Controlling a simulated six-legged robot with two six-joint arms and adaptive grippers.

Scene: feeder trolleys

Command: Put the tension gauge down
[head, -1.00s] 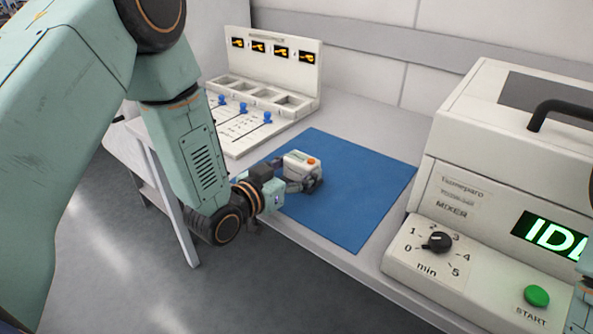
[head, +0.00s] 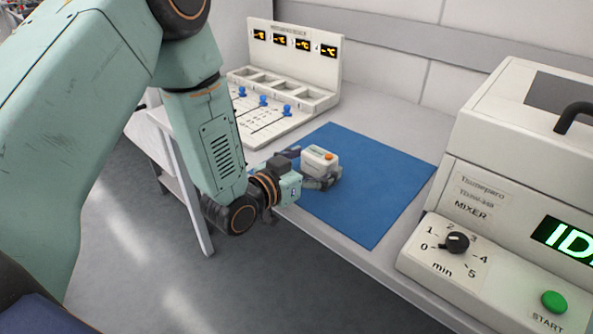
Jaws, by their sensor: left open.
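The tension gauge (head: 321,158) is a small white box with an orange button on top. It is at the blue mat (head: 375,195), near the mat's left edge. My left gripper (head: 322,178) reaches in from the left and its fingers are at the gauge. The jaws are open, with a dark finger showing along the gauge's near side. The far finger is partly hidden by the gauge and the wrist. I cannot tell whether the gauge's underside fully touches the mat. My right gripper is not seen.
A white mixer (head: 478,205) with a dial and a green START button (head: 554,302) stands to the right. A white panel unit (head: 292,62) with small displays, trays and blue sliders stands behind left. The mat's right half is bare.

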